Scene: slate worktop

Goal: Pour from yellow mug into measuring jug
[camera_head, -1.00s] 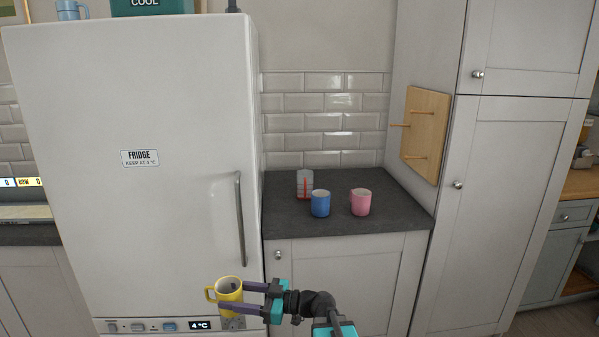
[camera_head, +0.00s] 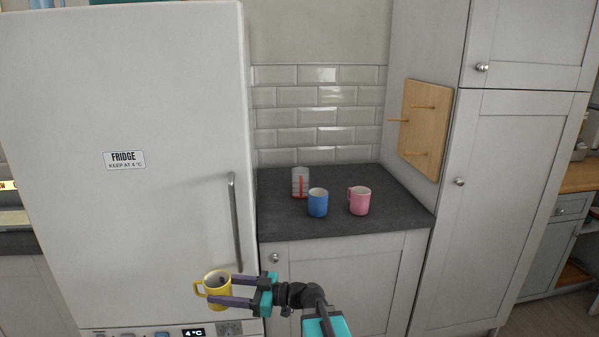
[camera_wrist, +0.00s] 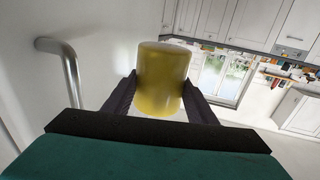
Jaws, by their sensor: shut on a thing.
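The yellow mug (camera_head: 215,292) is held between the two fingers of my gripper (camera_head: 236,291), in front of the fridge's lower part. It looks roughly upright, with its handle to the left; what is inside is too small to tell. In the wrist view the mug (camera_wrist: 163,80) sits between both dark fingers (camera_wrist: 160,98). The measuring jug (camera_head: 300,182), clear with red marks, stands upright on the slate worktop (camera_head: 283,222), near the back left. My gripper and the mug are lower than the worktop and to the left of it, well apart from the jug.
A blue mug (camera_head: 318,203) stands just in front and right of the jug, and a pink mug (camera_head: 359,201) stands further right. The fridge (camera_head: 165,200) with its vertical handle (camera_head: 235,222) borders the worktop on the left. A wooden peg board (camera_head: 425,130) is on the right cabinet side.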

